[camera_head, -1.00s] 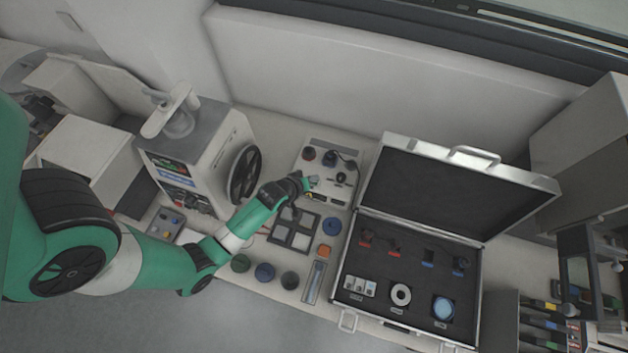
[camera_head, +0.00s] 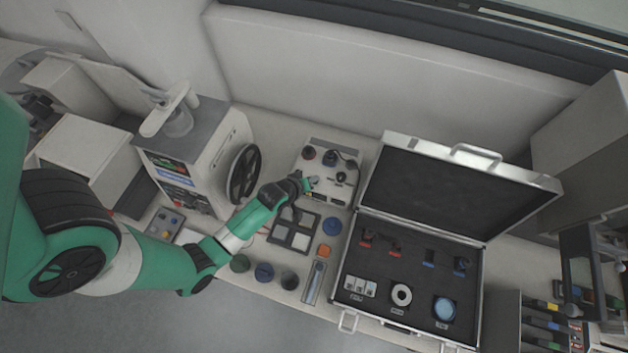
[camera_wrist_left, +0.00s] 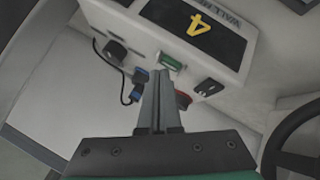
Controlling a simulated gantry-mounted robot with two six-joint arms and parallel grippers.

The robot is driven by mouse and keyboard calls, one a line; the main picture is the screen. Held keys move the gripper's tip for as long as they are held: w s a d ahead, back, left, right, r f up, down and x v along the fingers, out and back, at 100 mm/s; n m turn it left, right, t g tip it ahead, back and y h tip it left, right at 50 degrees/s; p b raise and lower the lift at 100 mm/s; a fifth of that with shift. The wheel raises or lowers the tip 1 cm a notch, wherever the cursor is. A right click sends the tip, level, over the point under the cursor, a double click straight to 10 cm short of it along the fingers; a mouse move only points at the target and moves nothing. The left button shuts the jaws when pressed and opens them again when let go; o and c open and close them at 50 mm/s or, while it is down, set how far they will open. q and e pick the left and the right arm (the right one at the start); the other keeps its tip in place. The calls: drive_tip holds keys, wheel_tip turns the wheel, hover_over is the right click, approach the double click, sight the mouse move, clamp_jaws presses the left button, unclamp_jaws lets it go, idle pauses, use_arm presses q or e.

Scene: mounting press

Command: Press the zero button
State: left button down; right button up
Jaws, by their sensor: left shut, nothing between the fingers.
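My left gripper (camera_head: 309,184) is shut and empty, its fingers together at the front of a small white instrument box (camera_head: 341,178) in the head view. In the left wrist view the shut fingertips (camera_wrist_left: 161,75) are just below a green rectangular button (camera_wrist_left: 171,61) on the box's front face. I cannot tell whether they touch it, and its label is not readable. Above it a dark display (camera_wrist_left: 192,25) shows a yellow digit, like a 4 seen upside down. A black rocker switch (camera_wrist_left: 208,87) sits to the right of the green button.
A machine with a black handwheel (camera_head: 243,174) stands left of the box. An open silver case (camera_head: 345,262) stands to the right. In the wrist view, a black cable and plugs (camera_wrist_left: 139,78) flank the fingers.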

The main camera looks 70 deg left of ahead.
use_arm(q)
drive_tip(key=shift+f+b, duration=0.3)
drive_tip(key=shift+f, duration=0.05)
idle(0.5)
drive_tip(key=shift+r, duration=0.1)
drive_tip(key=shift+r+p, duration=0.75)
drive_tip(key=shift+p, duration=0.1)
wheel_tip(320, 180, up, 5)
drive_tip(key=p, duration=0.5)
idle(0.7)
